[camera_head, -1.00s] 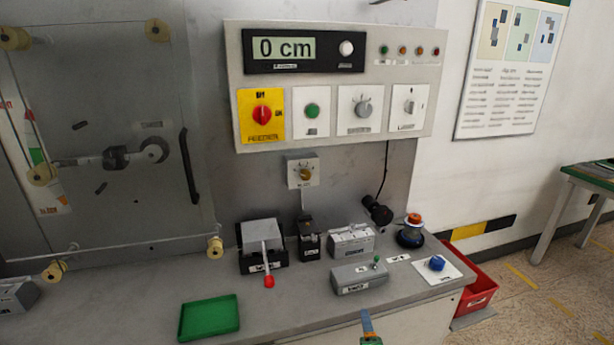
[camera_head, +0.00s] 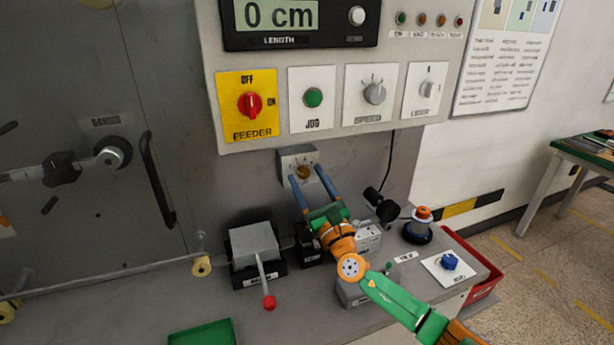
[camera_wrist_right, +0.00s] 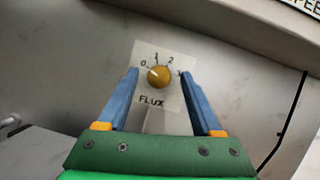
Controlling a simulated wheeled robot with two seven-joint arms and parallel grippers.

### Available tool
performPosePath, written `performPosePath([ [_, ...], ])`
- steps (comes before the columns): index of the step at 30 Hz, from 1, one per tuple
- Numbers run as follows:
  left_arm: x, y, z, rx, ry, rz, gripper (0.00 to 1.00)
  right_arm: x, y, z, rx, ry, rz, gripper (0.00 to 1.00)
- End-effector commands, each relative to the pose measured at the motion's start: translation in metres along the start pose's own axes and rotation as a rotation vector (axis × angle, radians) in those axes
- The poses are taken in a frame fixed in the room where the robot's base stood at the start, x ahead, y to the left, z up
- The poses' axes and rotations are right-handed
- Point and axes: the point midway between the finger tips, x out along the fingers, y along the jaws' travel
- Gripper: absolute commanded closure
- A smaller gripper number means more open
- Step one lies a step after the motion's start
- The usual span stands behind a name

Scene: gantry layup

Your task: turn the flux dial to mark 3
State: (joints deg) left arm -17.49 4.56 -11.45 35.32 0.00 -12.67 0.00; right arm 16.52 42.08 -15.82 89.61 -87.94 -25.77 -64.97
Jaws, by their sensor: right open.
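The flux dial (camera_head: 302,171) is a small brass-coloured knob on a pale plate on the grey wall, below the control panel. In the right wrist view the dial (camera_wrist_right: 159,77) has marks 0 to 3 around its top and the word FLUX below. Its white pointer line aims up and left, towards mark 0. My right gripper (camera_head: 306,174) is open in front of the dial. In the wrist view its blue fingers (camera_wrist_right: 160,75) stand on either side of the knob, with clear gaps. Whether the tips reach the knob's depth is unclear. My left gripper is out of view.
The control panel (camera_head: 330,135) hangs just above, with the red feeder knob (camera_head: 250,105) and green jog button (camera_head: 313,97). Below, the bench holds a lever box (camera_head: 254,244) with a red-tipped handle. A black cable (camera_head: 388,160) hangs to the right.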

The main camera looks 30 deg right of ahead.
Motion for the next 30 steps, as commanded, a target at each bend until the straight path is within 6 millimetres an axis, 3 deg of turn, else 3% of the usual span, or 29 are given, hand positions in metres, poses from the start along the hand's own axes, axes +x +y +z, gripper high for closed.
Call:
performPosePath([
  [9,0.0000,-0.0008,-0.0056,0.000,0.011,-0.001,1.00,0.0040,0.0000,-0.0002,0.002,0.000,0.000,0.33],
  [15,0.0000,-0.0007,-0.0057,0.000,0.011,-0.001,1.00,0.0038,0.0000,-0.0002,0.003,0.000,-0.001,0.87],
  [17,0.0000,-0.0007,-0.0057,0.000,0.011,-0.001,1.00,0.0038,-0.0001,-0.0002,0.003,0.000,-0.001,1.00],
  [30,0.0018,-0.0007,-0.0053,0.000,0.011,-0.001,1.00,0.0036,0.0011,-0.0005,0.085,0.000,-0.034,1.00],
])
